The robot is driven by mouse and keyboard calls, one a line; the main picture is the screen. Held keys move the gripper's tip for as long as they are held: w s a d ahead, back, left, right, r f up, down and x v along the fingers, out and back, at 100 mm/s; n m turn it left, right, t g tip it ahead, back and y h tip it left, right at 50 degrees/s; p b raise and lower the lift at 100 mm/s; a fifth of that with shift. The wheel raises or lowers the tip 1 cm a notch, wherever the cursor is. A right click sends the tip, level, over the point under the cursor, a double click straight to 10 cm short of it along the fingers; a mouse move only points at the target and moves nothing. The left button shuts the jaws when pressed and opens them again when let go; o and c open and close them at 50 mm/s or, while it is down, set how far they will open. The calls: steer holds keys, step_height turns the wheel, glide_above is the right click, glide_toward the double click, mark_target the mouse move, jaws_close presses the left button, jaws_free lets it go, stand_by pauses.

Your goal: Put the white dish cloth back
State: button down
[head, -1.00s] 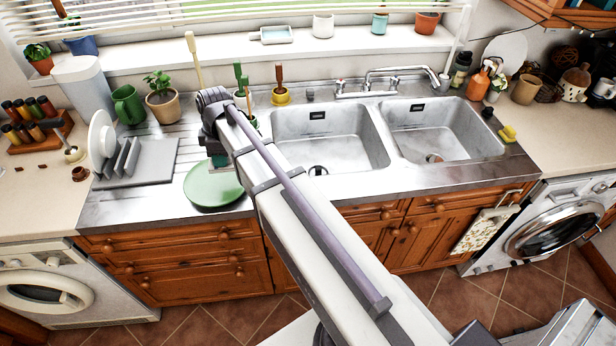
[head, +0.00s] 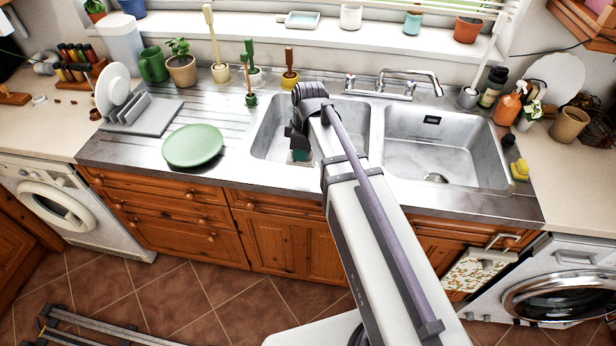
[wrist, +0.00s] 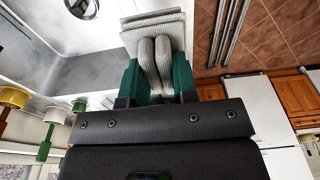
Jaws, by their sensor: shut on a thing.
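In the wrist view, the white dish cloth (wrist: 154,35) is a folded, ribbed, whitish-grey bundle. My gripper (wrist: 157,82) is shut on its looped folds between two green fingers. The flat layers of the cloth stick out beyond the fingertips, near the sink basin's metal edge. In the head view, my gripper (head: 300,154) appears in front of the left sink basin (head: 268,135). My arm and wrist hide most of the gripper there, and the cloth cannot be made out. A patterned cloth (head: 478,272) hangs from a rail on the cabinet front at right.
A green plate (head: 193,146) lies on the drainboard beside a grey dish rack (head: 150,117). Brushes (head: 289,68) and potted plants line the back. The tap (head: 410,80) rises behind the basins. A yellow sponge (head: 519,170) sits right of the right basin (head: 440,150).

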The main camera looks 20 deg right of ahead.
step_height(320, 180, down, 8)
steer(key=b, duration=0.5)
steer(key=shift+d+r+b, duration=0.1)
steer(key=shift+r+b, duration=0.1)
steer(key=shift+b, duration=0.1)
steer(key=shift+r+p, duration=0.3)
steer(key=shift+f, duration=0.25)
steer(key=c, duration=0.9)
jaws_free()
steer(key=shift+r, duration=0.1)
steer(key=r+p, duration=0.4)
steer(key=d+r+p, duration=0.1)
steer(key=r+p, duration=0.7)
steer(key=shift+s+d+r, duration=0.2)
steer(key=shift+s+r, duration=0.05)
steer(key=shift+s, duration=0.15)
steer(key=shift+f, duration=0.1)
